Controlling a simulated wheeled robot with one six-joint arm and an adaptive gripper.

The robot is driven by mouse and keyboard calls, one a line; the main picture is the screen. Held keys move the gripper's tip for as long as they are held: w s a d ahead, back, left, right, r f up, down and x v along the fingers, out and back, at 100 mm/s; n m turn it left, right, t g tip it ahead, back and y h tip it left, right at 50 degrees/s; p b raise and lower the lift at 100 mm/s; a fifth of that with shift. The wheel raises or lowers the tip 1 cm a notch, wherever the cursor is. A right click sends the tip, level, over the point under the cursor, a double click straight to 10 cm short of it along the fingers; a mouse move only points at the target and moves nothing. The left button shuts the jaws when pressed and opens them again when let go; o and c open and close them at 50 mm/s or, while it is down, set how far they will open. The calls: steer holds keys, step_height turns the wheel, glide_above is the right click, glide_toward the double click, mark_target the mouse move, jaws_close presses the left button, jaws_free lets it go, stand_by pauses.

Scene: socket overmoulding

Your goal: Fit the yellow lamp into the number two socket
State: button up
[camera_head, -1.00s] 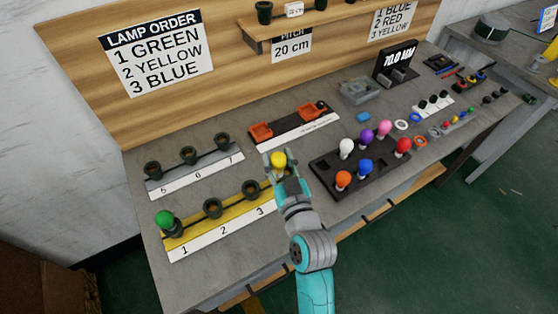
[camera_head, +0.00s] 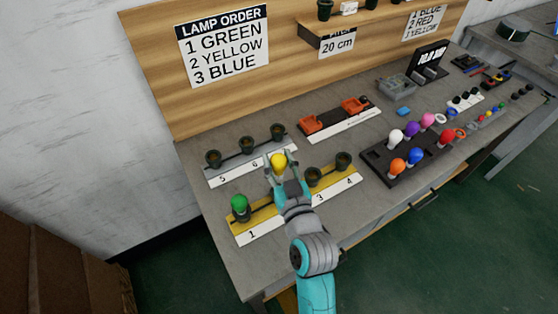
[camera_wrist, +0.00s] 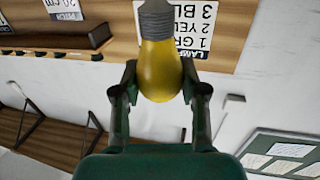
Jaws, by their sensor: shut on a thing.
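The yellow lamp (camera_head: 279,162) is in my gripper (camera_head: 279,169), held above the yellow socket strip (camera_head: 268,213). In the wrist view the lamp (camera_wrist: 161,68) sits between the two fingers of my gripper (camera_wrist: 160,85), its grey threaded base pointing to the top of the picture. The strip carries a green lamp (camera_head: 239,203) at number 1 and empty dark sockets at 3 (camera_head: 313,176) and 4 (camera_head: 343,160). The number two socket and its label are hidden behind my gripper and arm. I cannot tell the gap between lamp and socket.
A second strip (camera_head: 225,176) with empty sockets lies behind. A dark rack (camera_head: 376,169) of coloured lamps stands to the right. Orange fixtures (camera_head: 354,105) sit at the back. The lamp order sign (camera_head: 223,45) lists green, yellow, blue.

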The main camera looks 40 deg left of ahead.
mark_target(280, 179)
steer(key=shift+f, duration=0.1)
steer(key=shift+f, duration=2.85)
steer(key=shift+f, duration=1.2)
steer(key=o, duration=1.1)
steer(key=v, duration=1.2)
